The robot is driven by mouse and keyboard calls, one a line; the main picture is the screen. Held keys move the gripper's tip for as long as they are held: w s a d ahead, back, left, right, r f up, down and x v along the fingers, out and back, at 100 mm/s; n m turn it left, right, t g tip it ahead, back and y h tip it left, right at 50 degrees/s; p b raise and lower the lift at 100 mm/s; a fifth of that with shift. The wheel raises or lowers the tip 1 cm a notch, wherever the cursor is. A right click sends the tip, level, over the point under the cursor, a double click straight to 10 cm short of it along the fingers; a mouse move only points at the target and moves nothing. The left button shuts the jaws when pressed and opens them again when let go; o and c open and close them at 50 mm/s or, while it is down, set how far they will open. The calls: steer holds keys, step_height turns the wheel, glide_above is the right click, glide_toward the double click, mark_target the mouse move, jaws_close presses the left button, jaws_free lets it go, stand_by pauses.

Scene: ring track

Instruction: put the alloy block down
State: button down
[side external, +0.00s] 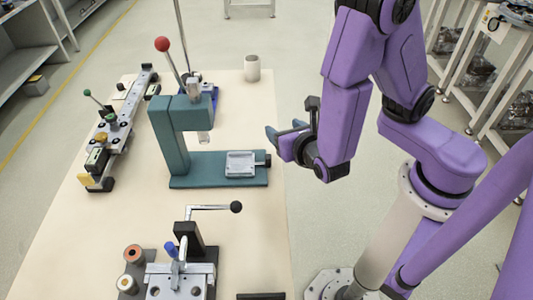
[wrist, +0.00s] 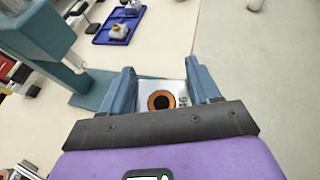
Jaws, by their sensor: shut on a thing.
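The alloy block (wrist: 148,86) shows in the wrist view as a pale, flat-faced piece between the two teal fingers of my gripper (wrist: 163,80). Its face carries an orange-brown ring with a dark centre and dark marks beside it. My gripper is shut on the block. In the side view my gripper (side external: 284,133) is raised near the table's right edge, to the right of the teal press (side external: 172,145). The block cannot be made out there. What lies directly under it is hidden in the wrist view.
The press base holds a pale square nest (side external: 240,164). A blue tray (wrist: 119,24) with a small part lies behind the press. A grey cup (side external: 252,68) stands at the back right of the table (side external: 240,230). A lever fixture (side external: 185,270) stands in front; a long rail fixture (side external: 118,130) is left.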

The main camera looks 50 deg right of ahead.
steer(key=shift+w+a+n+y, duration=0.3)
steer(key=w+a+f+n+y, duration=0.1)
steer(key=a+f+n+y, duration=0.2)
steer(key=a+n+y, duration=0.3)
steer(key=w+a+f+n+y, duration=0.2)
steer(key=a+f+n+y, duration=0.25)
steer(key=a, duration=0.35)
steer(key=shift+g+y, duration=0.3)
steer(key=shift+y, duration=0.15)
steer(key=shift+s+f, duration=0.15)
steer(key=shift+f, duration=1.7)
steer(key=shift+s+f, duration=0.15)
steer(key=shift+f, duration=1.7)
steer(key=shift+d+f, duration=0.1)
steer(key=shift+c, duration=1.2)
jaws_free()
steer(key=shift+v, duration=5.95)
